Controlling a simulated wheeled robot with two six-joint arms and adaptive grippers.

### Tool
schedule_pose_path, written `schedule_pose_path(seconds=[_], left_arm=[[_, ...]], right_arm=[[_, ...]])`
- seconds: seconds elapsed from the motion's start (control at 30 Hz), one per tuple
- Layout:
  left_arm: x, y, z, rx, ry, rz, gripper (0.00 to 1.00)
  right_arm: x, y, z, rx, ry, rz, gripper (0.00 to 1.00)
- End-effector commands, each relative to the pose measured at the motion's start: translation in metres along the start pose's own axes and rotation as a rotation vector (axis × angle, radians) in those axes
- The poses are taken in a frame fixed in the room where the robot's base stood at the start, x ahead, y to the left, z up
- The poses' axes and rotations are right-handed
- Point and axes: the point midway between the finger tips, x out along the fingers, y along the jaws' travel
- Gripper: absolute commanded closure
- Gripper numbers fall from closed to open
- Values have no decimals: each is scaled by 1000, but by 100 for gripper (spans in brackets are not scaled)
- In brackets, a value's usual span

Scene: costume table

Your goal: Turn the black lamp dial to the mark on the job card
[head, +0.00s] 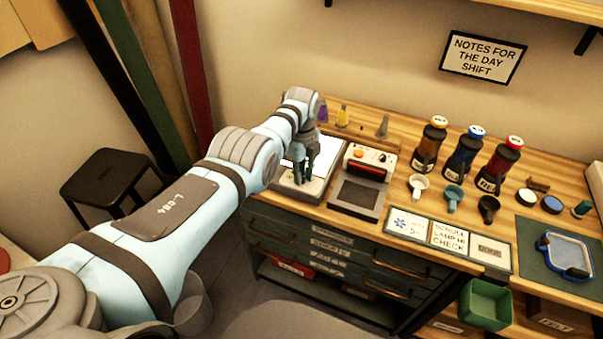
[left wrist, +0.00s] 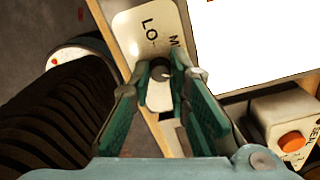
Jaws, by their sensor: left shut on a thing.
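My left gripper (head: 303,178) reaches down over the near side of the pale light box (head: 312,191), which has a bright white panel (head: 297,152). In the left wrist view the fingertips (left wrist: 162,74) are shut on the dark round dial (left wrist: 160,69), which they partly cover. The pale plate (left wrist: 130,24) around it shows "LO" and a partly hidden "M" label. A small light mark shows at the dial, but its exact setting is unclear.
A sealer-like device (head: 362,182) with an orange button stands right of the light box. Several bottles, scoops and lids stand farther right, with a blue-rimmed tray (head: 566,255) on a green mat. Small cones (head: 342,115) stand behind. A green bin (head: 485,304) hangs in front.

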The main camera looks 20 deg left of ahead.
Motion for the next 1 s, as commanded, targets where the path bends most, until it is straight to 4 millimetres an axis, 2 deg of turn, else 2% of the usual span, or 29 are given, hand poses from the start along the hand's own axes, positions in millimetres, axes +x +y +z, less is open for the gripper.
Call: schedule_pose_path(seconds=[0.3, 0.7, 0.73, 0.83, 0.87, 1.0], left_arm=[[0, -1, 0, 87, 0, -2, 100], [0, -1, 0, 94, 0, -2, 100], [0, -1, 0, 94, 0, -2, 82], [0, -1, 0, 93, 0, -2, 66], [0, 0, 0, 93, 0, -2, 62], [0, 0, 0, 93, 0, -1, 62]], right_arm=[[0, 0, 0, 0, 0, 0, 100], [0, 0, 0, 0, 0, 0, 100], [0, 0, 0, 0, 0, 0, 100], [0, 0, 0, 0, 0, 0, 100], [0, 0, 0, 0, 0, 0, 100], [0, 0, 0, 0, 0, 0, 100]])
